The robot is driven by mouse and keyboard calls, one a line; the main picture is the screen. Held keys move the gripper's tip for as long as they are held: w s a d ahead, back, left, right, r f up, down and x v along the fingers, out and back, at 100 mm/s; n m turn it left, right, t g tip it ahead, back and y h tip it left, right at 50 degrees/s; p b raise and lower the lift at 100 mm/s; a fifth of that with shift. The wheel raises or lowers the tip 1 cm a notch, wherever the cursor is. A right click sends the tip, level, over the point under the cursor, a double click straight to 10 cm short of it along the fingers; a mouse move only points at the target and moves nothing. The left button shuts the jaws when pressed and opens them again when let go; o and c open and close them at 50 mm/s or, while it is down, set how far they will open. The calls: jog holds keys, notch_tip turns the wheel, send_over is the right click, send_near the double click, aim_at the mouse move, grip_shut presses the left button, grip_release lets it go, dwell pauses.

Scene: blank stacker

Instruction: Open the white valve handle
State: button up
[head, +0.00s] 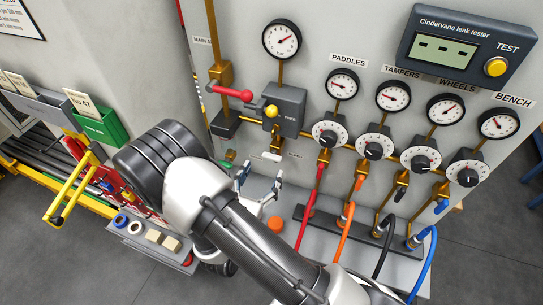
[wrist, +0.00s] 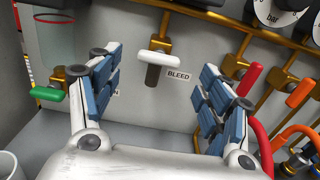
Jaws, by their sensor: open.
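The white valve handle (wrist: 155,58) sits on a brass stem with a brown rod hanging below it, beside a BLEED label (wrist: 178,76). It lies crosswise in the wrist view, between and beyond my fingertips. In the head view the white handle (head: 271,157) shows small under the grey box on the panel. My gripper (head: 260,179) is open and empty just below and in front of the handle. In the wrist view the blue-padded fingers of my gripper (wrist: 157,88) are spread wide on either side, apart from the handle.
A green handle (wrist: 48,92) is left of my left finger. An orange handle (wrist: 300,92) and red hose (wrist: 264,148) are to the right. Above are a red lever (head: 232,92) and yellow knob (head: 271,111). A tray of small parts (head: 130,233) stands at lower left.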

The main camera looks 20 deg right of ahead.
aim_at(271, 158)
jog(key=x, duration=0.7)
jog(key=shift+w+d, duration=0.25)
jog(key=shift+w, duration=0.05)
jog(key=shift+c, duration=0.2)
jog(key=c, duration=1)
jog(key=shift+c, duration=0.2)
